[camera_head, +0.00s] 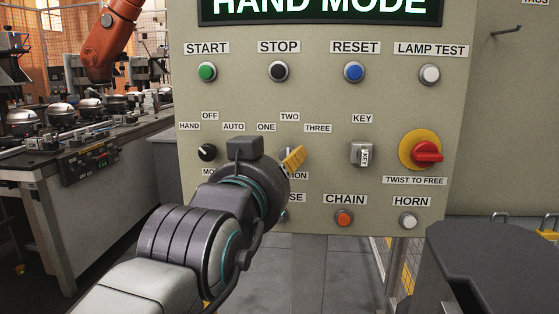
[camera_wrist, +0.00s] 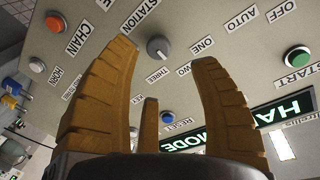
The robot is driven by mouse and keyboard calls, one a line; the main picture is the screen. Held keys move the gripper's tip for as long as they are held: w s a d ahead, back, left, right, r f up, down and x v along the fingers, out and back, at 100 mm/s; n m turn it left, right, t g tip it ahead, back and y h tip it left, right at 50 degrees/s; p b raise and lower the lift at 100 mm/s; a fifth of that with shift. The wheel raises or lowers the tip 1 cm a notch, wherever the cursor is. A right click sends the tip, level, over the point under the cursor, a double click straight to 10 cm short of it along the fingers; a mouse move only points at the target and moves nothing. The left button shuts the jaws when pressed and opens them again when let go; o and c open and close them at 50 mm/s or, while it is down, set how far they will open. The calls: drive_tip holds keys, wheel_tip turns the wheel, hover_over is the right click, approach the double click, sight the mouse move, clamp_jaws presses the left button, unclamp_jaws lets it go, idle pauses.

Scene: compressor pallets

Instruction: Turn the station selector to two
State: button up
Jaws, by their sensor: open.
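The station selector is a round grey knob (camera_wrist: 159,48) on the panel, in the wrist view, with ONE, TWO and THREE labels around it. Which label its pointer faces is hard to tell. In the head view my arm and gripper mostly hide the knob, below the TWO label (camera_head: 290,117). My gripper (camera_wrist: 167,58) is open, its orange fingers spread to either side of the knob in the picture. No contact with the knob shows. In the head view the orange fingers of my gripper (camera_head: 293,159) reach toward the panel.
The black mode selector (camera_head: 207,152) is left of my gripper and the key switch (camera_head: 362,154) right. The red emergency stop (camera_head: 427,153) is farther right. START (camera_head: 207,71), STOP (camera_head: 278,71) and RESET (camera_head: 354,72) buttons sit above; the CHAIN button (camera_head: 344,218) sits below.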

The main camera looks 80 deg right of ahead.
drive_tip(key=shift+w+a+r, duration=0.1)
drive_tip(key=shift+w+a, duration=0.05)
drive_tip(key=shift+a, duration=1.7)
